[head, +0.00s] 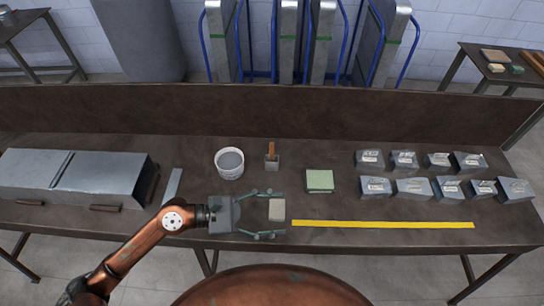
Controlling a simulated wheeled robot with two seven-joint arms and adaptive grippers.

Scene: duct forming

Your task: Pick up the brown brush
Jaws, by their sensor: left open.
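The brown brush (272,153) stands on the workbench, its brown handle pointing up and a grey, block-like lower part beneath. It is just right of a white bucket (230,164). My left gripper (279,214) is open, with its fingers pointing right, nearer the bench's front edge than the brush. A small beige block (277,209) shows between its fingertips, with gaps to both fingers; I cannot tell how high the gripper is above the bench. My right gripper is not in view.
A green pad (320,180) lies right of the brush. A yellow strip (383,224) runs along the front. Several grey metal pieces (413,187) sit in two rows at right. A long metal duct (45,173) lies at left. A raised back panel (270,112) borders the workbench (320,153).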

